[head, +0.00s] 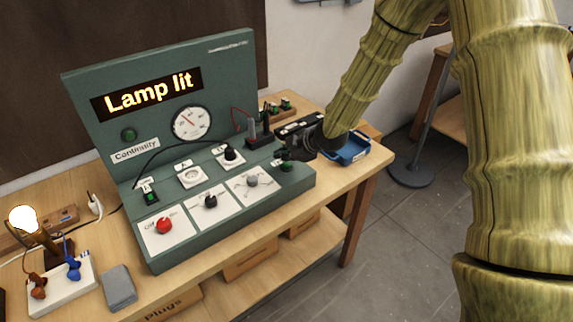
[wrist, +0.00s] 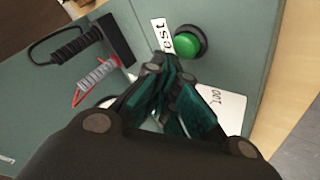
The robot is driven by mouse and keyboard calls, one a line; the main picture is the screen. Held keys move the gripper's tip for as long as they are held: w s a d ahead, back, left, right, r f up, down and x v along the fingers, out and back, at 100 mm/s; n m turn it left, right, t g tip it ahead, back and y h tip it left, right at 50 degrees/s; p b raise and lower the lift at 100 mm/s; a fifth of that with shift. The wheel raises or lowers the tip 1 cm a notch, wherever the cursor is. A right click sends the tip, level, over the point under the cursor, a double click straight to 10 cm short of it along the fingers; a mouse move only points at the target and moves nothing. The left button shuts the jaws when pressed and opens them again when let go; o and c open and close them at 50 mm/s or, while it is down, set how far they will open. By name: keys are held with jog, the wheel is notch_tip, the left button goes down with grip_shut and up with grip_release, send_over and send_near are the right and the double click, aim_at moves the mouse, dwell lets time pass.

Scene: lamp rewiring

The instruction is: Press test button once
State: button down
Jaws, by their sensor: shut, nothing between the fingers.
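The test button is a round green button in a dark collar on the grey-green panel. It shows in the wrist view (wrist: 187,44) beside a white label (wrist: 162,36) reading "est", and at the console's right end in the head view (head: 287,166). My gripper (wrist: 166,66) is shut and empty. Its fingertips appear just below and left of the button in the wrist view. I cannot tell whether they touch the panel. In the head view the gripper (head: 281,153) is above the console's right end, close to the button. The display (head: 148,92) reads "Lamp lit".
A lit bulb (head: 22,219) stands at the left on the bench.

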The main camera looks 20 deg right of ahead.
aim_at(284, 166)
jog(key=shift+f, duration=0.15)
jog(key=shift+f, duration=0.25)
jog(key=shift+f+b, duration=0.4)
dwell(0.8)
dwell(0.3)
jog(key=shift+r+p, duration=0.65)
jog(key=shift+r, duration=0.25)
jog(key=shift+r+p, duration=1.95)
jog(key=shift+r, duration=0.55)
jog(key=shift+f, duration=0.1)
